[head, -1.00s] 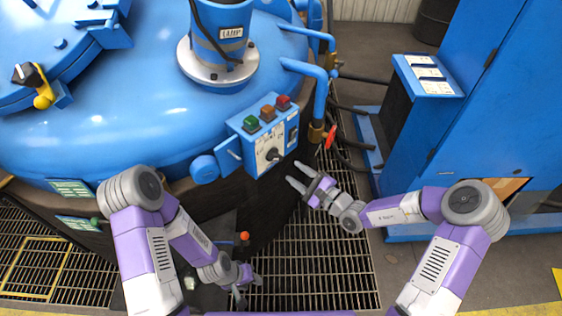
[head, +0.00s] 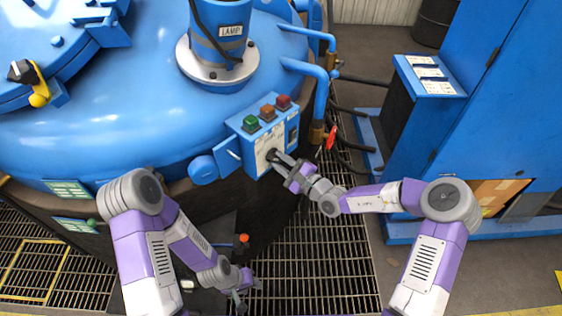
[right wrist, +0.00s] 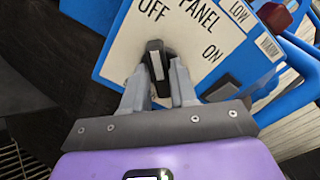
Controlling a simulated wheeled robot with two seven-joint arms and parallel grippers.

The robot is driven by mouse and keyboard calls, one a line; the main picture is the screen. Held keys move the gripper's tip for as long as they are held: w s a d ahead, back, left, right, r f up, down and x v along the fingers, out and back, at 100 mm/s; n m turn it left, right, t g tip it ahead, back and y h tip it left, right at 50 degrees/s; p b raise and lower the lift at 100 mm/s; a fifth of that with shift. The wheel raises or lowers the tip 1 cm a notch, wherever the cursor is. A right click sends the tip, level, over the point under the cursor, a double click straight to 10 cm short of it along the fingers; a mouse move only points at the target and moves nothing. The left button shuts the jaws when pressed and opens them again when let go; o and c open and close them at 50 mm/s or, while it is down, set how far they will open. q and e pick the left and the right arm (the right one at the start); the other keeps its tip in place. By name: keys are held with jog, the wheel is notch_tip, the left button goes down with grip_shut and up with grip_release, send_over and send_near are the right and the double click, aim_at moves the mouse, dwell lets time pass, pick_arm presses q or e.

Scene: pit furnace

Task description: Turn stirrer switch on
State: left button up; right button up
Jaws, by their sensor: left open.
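The stirrer switch is a black knob with a white line (right wrist: 155,62) on a cream panel plate marked OFF and ON. In the right wrist view its upper end points up, nearer the OFF label. The plate is on the front of a blue control box (head: 234,128) on the furnace. My right gripper (head: 279,159) is at this box, its fingers closed in on both sides of the knob; the fingers also show in the right wrist view (right wrist: 158,82). They hide much of the knob in the head view. My left gripper (head: 242,296) is open and empty, low over the floor grating.
A blue cabinet (head: 500,110) stands at the right. Floor grating (head: 310,255) lies open below.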

grip_shut()
jog(key=shift+r+m+p, duration=0.15)
jog(key=shift+m+p, duration=0.45)
jog(key=shift+p, duration=0.25)
jog(key=m+p, duration=0.6)
jog(key=p, duration=0.1)
jog(key=shift+w+d+m, duration=0.1)
jog(key=shift+d+m, duration=0.05)
jog(key=shift+m, duration=0.25)
jog(key=m+p, duration=0.4)
jog(key=m, duration=0.3)
jog(key=shift+w+d+m+p, duration=0.1)
jog(key=shift+m+p, duration=0.2)
jog(key=shift+m, duration=0.1)
jog(key=shift+f+m+p, duration=0.2)
jog(key=shift+m+p, duration=0.15)
jog(key=shift+m, duration=0.75)
